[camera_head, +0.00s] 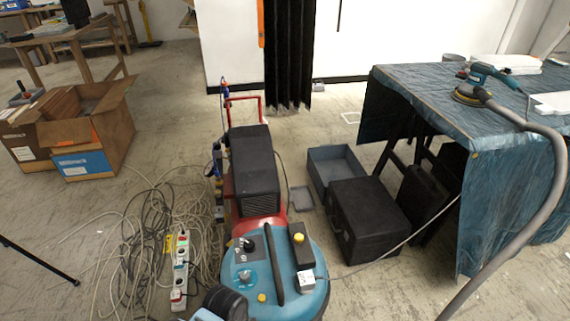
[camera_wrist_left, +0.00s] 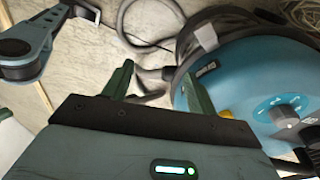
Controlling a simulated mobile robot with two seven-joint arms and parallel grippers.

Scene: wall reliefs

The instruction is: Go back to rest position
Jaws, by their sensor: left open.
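My left gripper (camera_wrist_left: 158,80) shows in the left wrist view, with its two green fingers apart and nothing between them. A blue round vacuum machine (camera_wrist_left: 240,80) lies beyond and to the right of the fingers, and the right finger overlaps its edge in the picture. In the head view the blue machine (camera_head: 263,268) stands low in the middle. I cannot clearly make out my left gripper there. My right gripper is in neither view.
Tangled cables (camera_head: 135,235) and a power strip (camera_head: 181,265) lie left of the machine. A black case (camera_head: 368,220) and grey bin (camera_head: 335,165) stand right. A covered table (camera_head: 420,95) carries a sander (camera_head: 490,80) with a hose (camera_head: 545,195). Cardboard boxes (camera_head: 115,130) stand left.

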